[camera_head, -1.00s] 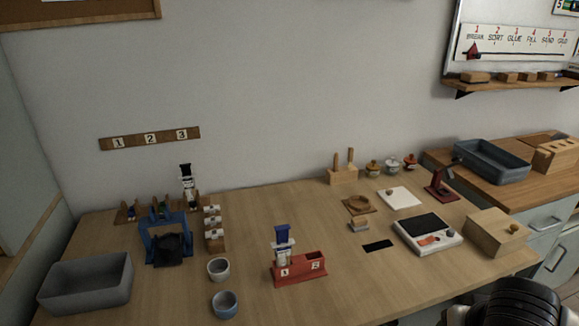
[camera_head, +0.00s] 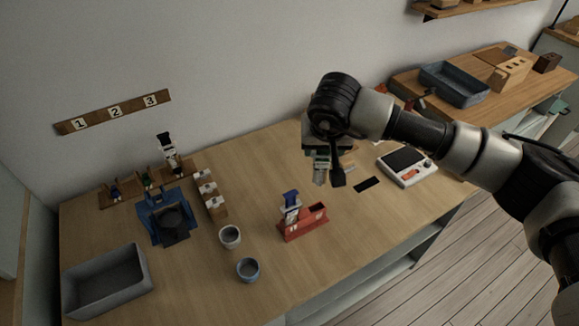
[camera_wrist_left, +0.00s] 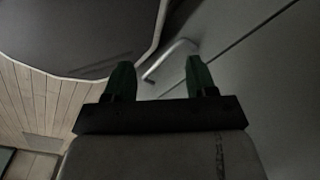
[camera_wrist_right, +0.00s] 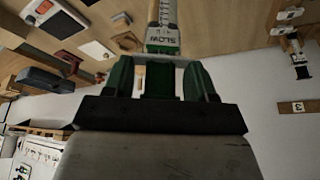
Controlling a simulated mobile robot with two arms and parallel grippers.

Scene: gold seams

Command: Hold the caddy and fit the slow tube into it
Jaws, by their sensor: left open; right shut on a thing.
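The red caddy (camera_head: 309,226) stands on the table with two sockets. A white tube with a blue top (camera_head: 291,204) stands in its left socket, and the right socket looks empty. My right gripper (camera_head: 322,150) is shut on the slow tube (camera_head: 319,175), above the table and up and right of the caddy in the head view. In the right wrist view the tube's SLOW label (camera_wrist_right: 162,35) shows just beyond the green fingers. My left gripper (camera_wrist_left: 160,75) is open and empty in the left wrist view, and out of the head view.
Two small cups (camera_head: 230,237) stand left of the caddy. A blue stand (camera_head: 167,217), a grey bin (camera_head: 104,281) and a rack with a black-and-white piece (camera_head: 168,152) are farther left. A scale (camera_head: 406,166) is at right. The table in front of the caddy is clear.

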